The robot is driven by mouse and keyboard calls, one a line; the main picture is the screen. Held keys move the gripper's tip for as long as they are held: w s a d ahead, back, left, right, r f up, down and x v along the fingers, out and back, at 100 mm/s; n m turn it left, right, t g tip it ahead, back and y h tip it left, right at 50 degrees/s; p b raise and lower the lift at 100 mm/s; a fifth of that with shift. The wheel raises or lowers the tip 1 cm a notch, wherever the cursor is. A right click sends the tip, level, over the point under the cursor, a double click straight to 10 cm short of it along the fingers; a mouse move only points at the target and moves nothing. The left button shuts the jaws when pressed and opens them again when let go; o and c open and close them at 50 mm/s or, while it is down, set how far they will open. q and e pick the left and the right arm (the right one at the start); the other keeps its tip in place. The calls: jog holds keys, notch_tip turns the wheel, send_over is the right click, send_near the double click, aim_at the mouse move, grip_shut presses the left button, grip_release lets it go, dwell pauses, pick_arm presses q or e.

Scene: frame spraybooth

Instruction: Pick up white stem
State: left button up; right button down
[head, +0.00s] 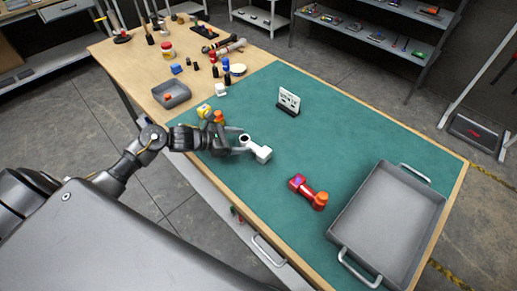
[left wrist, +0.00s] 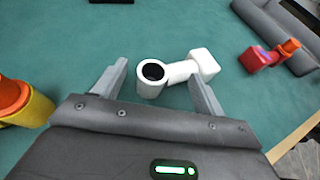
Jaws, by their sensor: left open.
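The white stem (head: 262,153) lies on the green mat, with a dark-mouthed round end and a blocky end joined by a short neck. It also shows in the left wrist view (left wrist: 180,72). My left gripper (head: 240,144) is open over the round end. In the left wrist view my left gripper (left wrist: 154,78) has one finger on each side of that end, and the blocky end reaches out past the right finger. I cannot tell whether the fingers touch it. My right gripper is out of view.
A red and orange stem (head: 307,190) lies to the right, beside a large grey tray (head: 342,222). A yellow and orange part (left wrist: 28,104) is close left of my left gripper. A small sign (head: 288,102) stands behind. Mat between is clear.

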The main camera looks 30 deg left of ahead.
pick_arm(q)
jog(key=shift+c, duration=0.4)
jog(key=c, duration=1.4)
jog(key=shift+o, duration=0.2)
jog(key=shift+r+b, duration=0.4)
jog(key=shift+b, duration=0.05)
notch_tip(320, 180, up, 2)
jog(key=shift+s+a+r+b, duration=0.1)
jog(key=shift+a+r+b, duration=0.05)
jog(key=shift+b, duration=0.65)
jog(key=r+b+v, duration=0.2)
jog(key=v, duration=0.6)
jog(key=w+r+b+v, duration=0.1)
jog(key=b+v, duration=0.1)
jog(key=v, duration=0.6)
jog(key=shift+d+r+b, duration=0.25)
jog(key=shift+r+b, duration=0.05)
jog(key=shift+r, duration=0.15)
